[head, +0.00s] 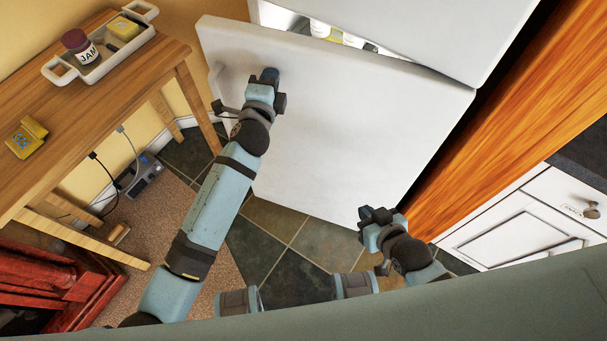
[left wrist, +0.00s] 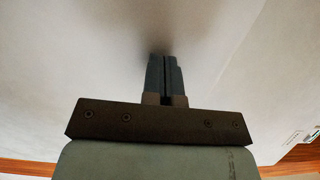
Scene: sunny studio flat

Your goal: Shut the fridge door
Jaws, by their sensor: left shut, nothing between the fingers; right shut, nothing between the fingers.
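The white fridge door (head: 330,120) stands partly open in the head view, its free edge at the left with a handle near that edge. Bottles on the fridge's inside show through the gap above the door. My left gripper (head: 268,76) is shut and empty, with its fingertips at the door's outer face near the free edge. In the left wrist view the shut fingers (left wrist: 165,75) point at the white door surface (left wrist: 250,60), very close to it; I cannot tell if they touch. My right gripper (head: 374,217) is shut and empty, low in front of the door.
A wooden table (head: 90,90) at the left carries a white tray (head: 52,72) with a jam jar (head: 80,46) and a yellow box. A wooden panel (head: 500,110) and white cabinet (head: 520,220) stand at the right. Tiled floor (head: 285,225) lies below the door.

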